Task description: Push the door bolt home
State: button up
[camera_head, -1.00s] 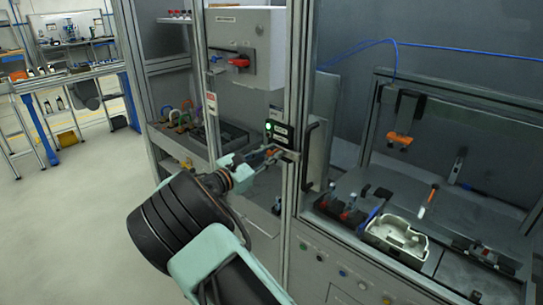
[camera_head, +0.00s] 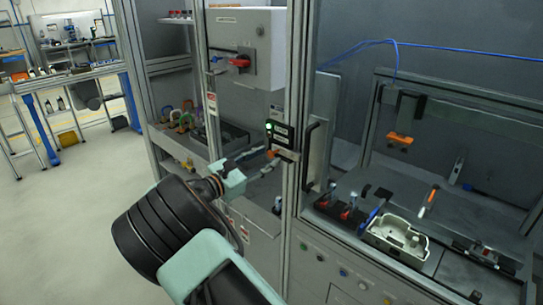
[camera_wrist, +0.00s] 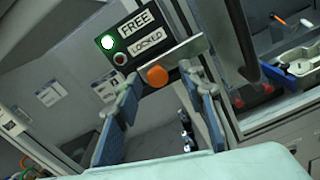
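The door bolt is a flat metal bar (camera_head: 287,155) with an orange knob (camera_wrist: 157,76) on the door post. It sits below a black panel (camera_wrist: 137,36) marked FREE and LOCKED. The green lamp (camera_wrist: 107,41) beside FREE is lit; the lamp beside LOCKED is dark. My gripper (camera_head: 260,163) is to the left of the bolt in the head view, apart from it. In the wrist view my gripper (camera_wrist: 160,90) has its two blue fingers spread wide, with the knob showing between their tips. Nothing is held.
A dark door handle (camera_head: 309,155) stands upright just right of the bolt. A grey box with a red switch (camera_head: 240,63) is above. A pale tray (camera_head: 396,238) lies inside the cell at right. The floor (camera_head: 60,230) at left is clear.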

jog(key=v, duration=0.8)
jog(key=shift+s+a, duration=0.2)
jog(key=shift+s, duration=0.15)
